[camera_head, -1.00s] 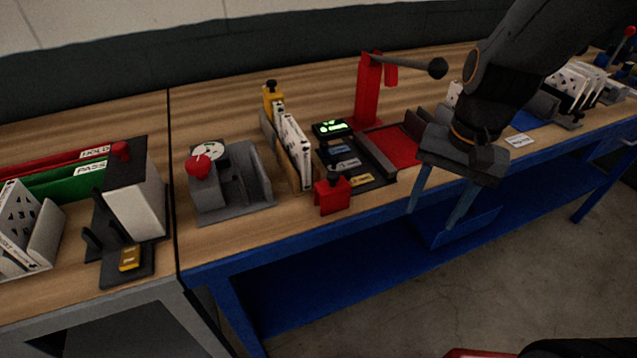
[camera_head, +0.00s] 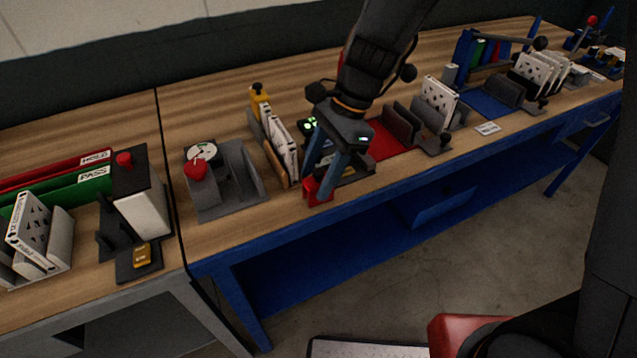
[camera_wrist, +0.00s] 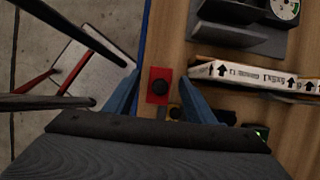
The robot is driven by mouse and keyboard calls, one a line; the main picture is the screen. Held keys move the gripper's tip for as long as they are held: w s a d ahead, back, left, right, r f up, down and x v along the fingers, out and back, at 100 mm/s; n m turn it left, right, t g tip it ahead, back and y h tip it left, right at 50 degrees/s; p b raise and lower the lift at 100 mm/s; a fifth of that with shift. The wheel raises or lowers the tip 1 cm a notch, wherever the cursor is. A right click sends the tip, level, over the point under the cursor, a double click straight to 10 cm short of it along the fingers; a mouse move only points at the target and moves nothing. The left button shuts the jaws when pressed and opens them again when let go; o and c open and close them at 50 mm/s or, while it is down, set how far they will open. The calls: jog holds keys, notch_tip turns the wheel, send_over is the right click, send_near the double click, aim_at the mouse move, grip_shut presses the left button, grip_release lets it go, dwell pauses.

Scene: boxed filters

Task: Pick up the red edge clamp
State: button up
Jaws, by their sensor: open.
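The red edge clamp (camera_head: 311,193) sits at the front edge of the wooden bench, partly hidden behind my gripper in the head view. In the wrist view the red clamp (camera_wrist: 155,92) shows from above, with a round black knob on it, close to the blue bench edge. My gripper (camera_head: 319,190) is over the clamp with its blue fingers pointing down. In the wrist view my gripper (camera_wrist: 158,90) is open, with one finger on each side of the clamp. I cannot tell whether either finger touches it.
White boxed filters in a holder (camera_head: 282,145) stand just left of my gripper, also close in the wrist view (camera_wrist: 250,76). A grey fixture with a dial (camera_head: 232,180) is further left. A red mat with dark dividers (camera_head: 385,138) lies to the right.

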jog(key=shift+x, duration=1)
jog(key=c, duration=1.3)
